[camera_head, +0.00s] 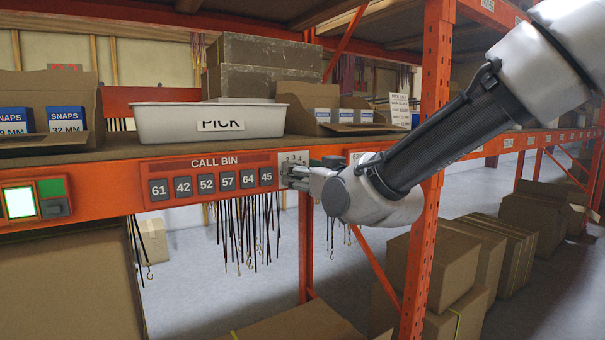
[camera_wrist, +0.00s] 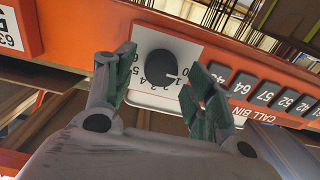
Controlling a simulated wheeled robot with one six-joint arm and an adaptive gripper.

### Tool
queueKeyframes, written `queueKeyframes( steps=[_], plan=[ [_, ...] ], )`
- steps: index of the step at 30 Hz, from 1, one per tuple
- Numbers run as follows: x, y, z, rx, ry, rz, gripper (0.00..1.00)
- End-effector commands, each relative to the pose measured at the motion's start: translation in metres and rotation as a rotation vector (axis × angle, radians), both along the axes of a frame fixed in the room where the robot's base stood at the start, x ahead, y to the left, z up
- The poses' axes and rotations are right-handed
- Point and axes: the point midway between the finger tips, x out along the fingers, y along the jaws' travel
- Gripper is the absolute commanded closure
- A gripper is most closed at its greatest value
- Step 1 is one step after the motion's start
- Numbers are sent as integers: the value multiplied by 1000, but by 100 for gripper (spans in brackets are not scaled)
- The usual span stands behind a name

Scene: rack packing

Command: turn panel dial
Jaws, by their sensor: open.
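The panel dial (camera_wrist: 160,67) is a dark round knob with a white pointer mark, on a white numbered plate (camera_wrist: 143,95) in the wrist view. My gripper (camera_wrist: 165,75) is open, with one green-padded finger on each side of the dial; I cannot tell whether either finger touches it. In the head view my gripper (camera_head: 290,174) reaches the right end of the call bin panel (camera_head: 205,163).
Numbered call buttons (camera_head: 210,184) sit left of the dial on the orange shelf beam. A white PICK bin (camera_head: 215,121) stands on the shelf above. Cords with hooks (camera_head: 245,230) hang below the beam. An orange upright (camera_head: 428,180) stands close beside my arm.

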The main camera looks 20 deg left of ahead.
Motion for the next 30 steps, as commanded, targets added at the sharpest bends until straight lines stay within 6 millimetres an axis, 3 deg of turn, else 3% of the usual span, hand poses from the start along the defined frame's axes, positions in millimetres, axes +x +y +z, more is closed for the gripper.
queueKeyframes(
  steps=[10,17,30],
  plan=[
    [4,4,0,-1,1,0,47],
    [4,4,0,-1,1,0,89],
    [4,4,0,45,55,0,90]
  ],
)
